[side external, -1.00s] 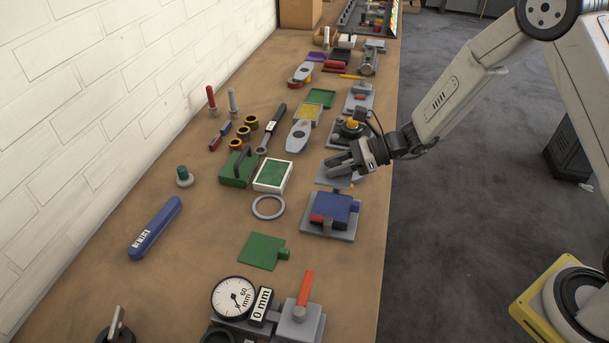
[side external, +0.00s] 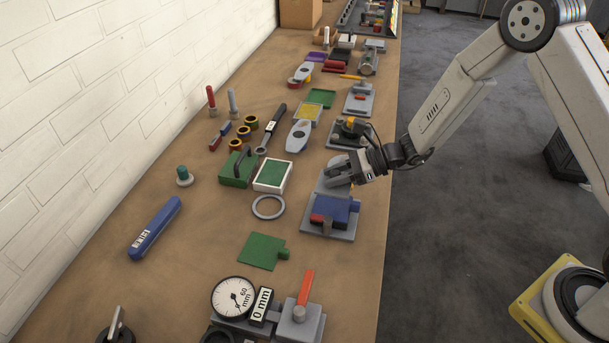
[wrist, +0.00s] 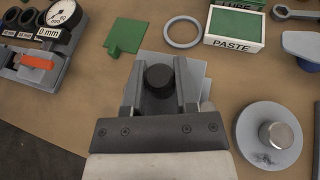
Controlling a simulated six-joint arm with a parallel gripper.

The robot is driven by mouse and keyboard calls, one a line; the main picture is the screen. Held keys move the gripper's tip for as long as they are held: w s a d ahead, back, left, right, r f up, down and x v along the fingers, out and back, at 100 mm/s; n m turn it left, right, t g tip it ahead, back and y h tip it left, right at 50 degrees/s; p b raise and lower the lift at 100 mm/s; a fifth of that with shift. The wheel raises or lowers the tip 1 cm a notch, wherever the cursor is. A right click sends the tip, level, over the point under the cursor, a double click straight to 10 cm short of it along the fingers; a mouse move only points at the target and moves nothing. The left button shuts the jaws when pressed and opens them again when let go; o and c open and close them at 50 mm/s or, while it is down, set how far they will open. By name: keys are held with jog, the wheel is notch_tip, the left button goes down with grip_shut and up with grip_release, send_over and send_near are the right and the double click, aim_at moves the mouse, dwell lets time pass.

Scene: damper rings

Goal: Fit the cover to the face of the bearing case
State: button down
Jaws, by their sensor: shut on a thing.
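My gripper (wrist: 158,90) is shut on a dark round knob (wrist: 158,78), which I take to be the handle of the cover. A light grey flat piece shows around the fingers in the wrist view; I cannot tell whether it is the cover or a plate below. My gripper also shows in the side view (side external: 336,175), above the bench beside the blue-topped fixture. A round grey disc with a shiny metal stub (wrist: 270,138), perhaps the bearing case, lies right of my gripper in the wrist view. Its fit with the cover cannot be seen.
The blue-topped fixture (side external: 338,207) stands just nearer the side camera. A green plate (side external: 262,251), a grey ring (side external: 268,207) and a white-edged paste box (side external: 273,175) lie towards the wall. A dial gauge (side external: 233,297) stands in front. Bare bench lies around the green plate.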

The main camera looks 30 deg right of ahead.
aim_at(334, 187)
jog(key=shift+f, duration=1.35)
jog(key=shift+f, duration=1.4)
dwell(1.2)
jog(key=shift+r, duration=0.45)
jog(key=shift+r, duration=0.35)
jog(key=shift+r, duration=0.25)
jog(key=shift+f, duration=1)
dwell(1.6)
jog(key=shift+c, duration=1.6)
grip_release()
jog(key=shift+f, duration=0.1)
